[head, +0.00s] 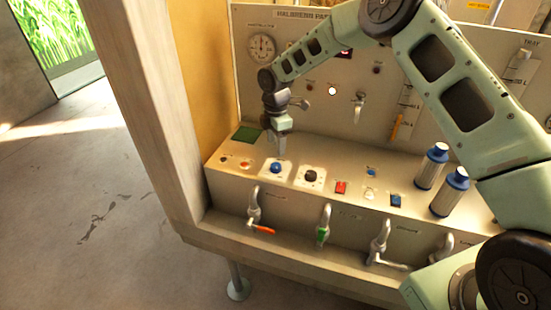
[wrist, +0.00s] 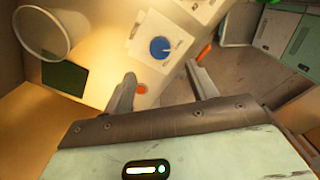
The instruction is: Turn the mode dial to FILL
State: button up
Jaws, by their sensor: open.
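A round blue dial (head: 276,168) sits on a white plate on the sloped console top, and a black dial (head: 310,175) sits on a similar plate to its right. The lettering is too small to read, so I cannot tell which is the mode dial. My gripper (head: 281,146) points down above the console, just behind the blue dial. In the wrist view my gripper (wrist: 160,72) is open and empty. The blue dial (wrist: 160,47) shows with a pale pointer mark, just beyond the gap between the fingertips and apart from them.
An orange-red button (wrist: 141,88) lies near the left finger. A red switch (head: 341,187) and two blue-capped bottles (head: 432,165) stand to the right. Taps line the console front, one with an orange handle (head: 261,229). A wooden post (head: 150,110) rises at the left.

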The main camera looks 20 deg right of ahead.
aim_at(276, 165)
notch_tip(276, 165, down, 9)
jog(key=p, duration=0.3)
jog(key=shift+r, duration=0.1)
jog(key=c, duration=1)
